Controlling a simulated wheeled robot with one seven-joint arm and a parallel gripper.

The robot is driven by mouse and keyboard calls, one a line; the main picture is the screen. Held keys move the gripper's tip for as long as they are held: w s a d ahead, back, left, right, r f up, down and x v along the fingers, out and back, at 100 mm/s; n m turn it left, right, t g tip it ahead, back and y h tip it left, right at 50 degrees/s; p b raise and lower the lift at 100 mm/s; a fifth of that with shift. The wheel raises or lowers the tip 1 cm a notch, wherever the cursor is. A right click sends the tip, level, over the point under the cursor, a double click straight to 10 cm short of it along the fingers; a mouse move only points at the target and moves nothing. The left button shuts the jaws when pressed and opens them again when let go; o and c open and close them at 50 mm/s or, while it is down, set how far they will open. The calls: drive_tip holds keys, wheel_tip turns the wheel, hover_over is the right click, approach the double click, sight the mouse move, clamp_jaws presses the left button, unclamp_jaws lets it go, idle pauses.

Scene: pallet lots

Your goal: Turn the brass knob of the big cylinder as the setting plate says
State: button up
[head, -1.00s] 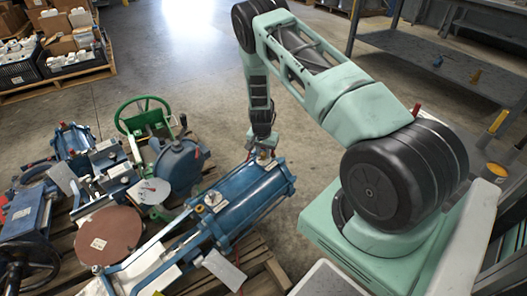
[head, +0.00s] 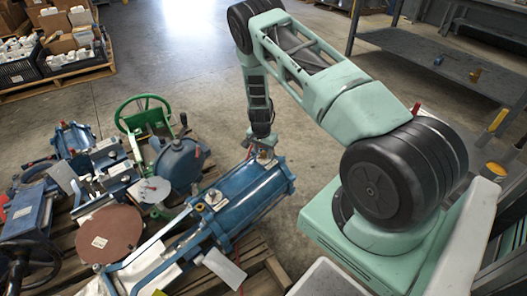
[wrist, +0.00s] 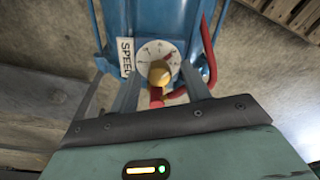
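The big blue cylinder (head: 247,199) lies on the pallet in the head view, its end under my arm. The wrist view shows its blue body (wrist: 158,18) and a white round dial (wrist: 147,52) with marks. The brass knob (wrist: 160,73) sits at the dial's lower middle, with a red part directly below it. A white label reading "SPEED" (wrist: 125,57) is left of the dial. My gripper (wrist: 160,78) is open, its fingers on either side of the knob with gaps showing. In the head view my gripper (head: 263,150) is small and partly hidden. I cannot read any setting plate.
A red curved pipe or handle (wrist: 209,60) stands close to the right finger. A blank-looking white tag (head: 224,269) hangs by the cylinder. Several machine parts, including a green handwheel (head: 143,112), crowd the pallet's left. Floor beyond the cylinder is clear.

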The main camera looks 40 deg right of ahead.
drive_tip(key=shift+r, duration=0.1)
wheel_tip(320, 180, up, 17)
drive_tip(key=a+p, duration=0.2)
drive_tip(key=p, duration=0.1)
drive_tip(key=shift+s, duration=0.45)
drive_tip(key=shift+a, duration=0.15)
